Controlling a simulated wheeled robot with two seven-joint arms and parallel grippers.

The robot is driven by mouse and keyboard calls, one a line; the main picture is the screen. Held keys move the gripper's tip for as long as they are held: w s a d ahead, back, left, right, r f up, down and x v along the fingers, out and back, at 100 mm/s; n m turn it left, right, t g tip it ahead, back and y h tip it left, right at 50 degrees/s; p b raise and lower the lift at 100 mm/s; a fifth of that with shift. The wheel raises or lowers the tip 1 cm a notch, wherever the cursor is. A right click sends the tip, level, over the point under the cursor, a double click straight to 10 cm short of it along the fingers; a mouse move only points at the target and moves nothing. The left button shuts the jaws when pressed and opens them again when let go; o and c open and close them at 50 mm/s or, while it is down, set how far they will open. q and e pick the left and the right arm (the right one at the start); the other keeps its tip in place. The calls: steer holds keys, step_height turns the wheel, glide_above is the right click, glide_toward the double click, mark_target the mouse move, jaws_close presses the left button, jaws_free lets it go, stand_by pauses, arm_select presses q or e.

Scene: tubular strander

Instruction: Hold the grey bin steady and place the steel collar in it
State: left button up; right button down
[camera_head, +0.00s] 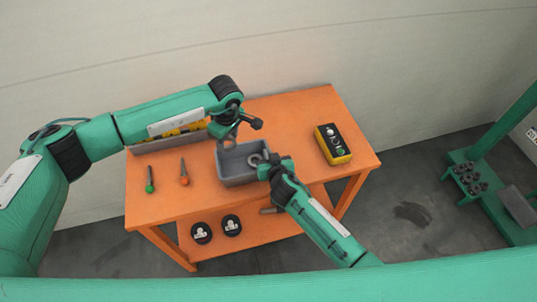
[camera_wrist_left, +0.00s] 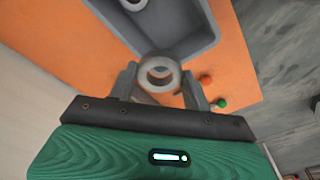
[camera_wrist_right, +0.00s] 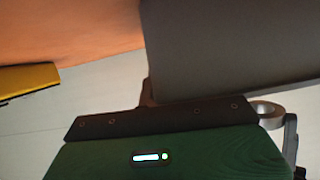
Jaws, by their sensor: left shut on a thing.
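The grey bin (camera_head: 236,181) stands on the orange table; its wall (camera_wrist_right: 225,45) fills much of the right wrist view. My left gripper (camera_wrist_left: 160,82) is shut on the steel collar (camera_wrist_left: 158,73), a thick ring. It holds the collar above the table near the bin's edge (camera_wrist_left: 165,48). In the head view, my left gripper (camera_head: 228,142) is at the bin's back left. My right gripper (camera_head: 268,170) is at the bin's right side, its fingers largely hidden. Another pale ring-like thing (camera_head: 254,160) shows inside the bin.
Two screwdrivers, with green (camera_head: 150,187) and orange (camera_head: 184,180) ends, lie left of the bin. A yellow-black button box (camera_head: 333,144) stands at the right. Two black round parts (camera_head: 202,232) (camera_head: 231,225) are on the lower shelf. Green machinery (camera_head: 480,190) stands at the far right.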

arm_select(q)
steer(key=shift+f, duration=4.45)
steer(key=o, duration=1.2)
step_height(320, 180, up, 12)
steer(key=s+d, duration=0.1)
steer(key=shift+d, duration=0.1)
arm_select(e)
steer(key=c, duration=1.6)
jaws_free()
steer(key=shift+s, duration=0.1)
steer(key=v, duration=1.1)
steer(key=shift+s+d+r, duration=0.1)
steer(key=shift+s+r, duration=0.05)
steer(key=shift+s, duration=0.25)
